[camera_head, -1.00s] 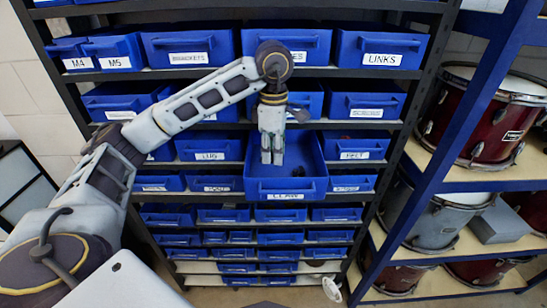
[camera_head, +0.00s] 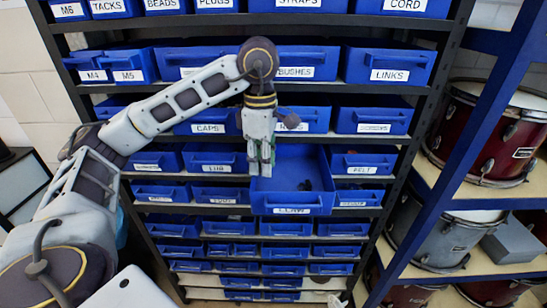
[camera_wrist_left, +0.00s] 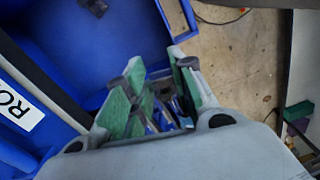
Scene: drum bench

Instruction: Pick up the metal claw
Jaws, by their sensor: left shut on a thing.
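My left gripper (camera_head: 262,155) hangs over the left part of a pulled-out blue bin (camera_head: 290,203), whose blurred front label seems to read "CLAW". In the left wrist view its green-padded fingers (camera_wrist_left: 155,95) are shut on a small greyish metal piece (camera_wrist_left: 168,112), which appears to be a metal claw and is mostly hidden between the pads. Other dark pieces (camera_head: 305,185) lie in the bin, and one also shows in the left wrist view (camera_wrist_left: 93,6). My right gripper is not in view.
The black shelf rack holds rows of labelled blue bins, such as the links bin (camera_head: 388,65) at upper right. A blue post (camera_head: 440,140) and shelves with drums (camera_head: 488,130) stand on the right. The open bin's walls surround the space below the gripper.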

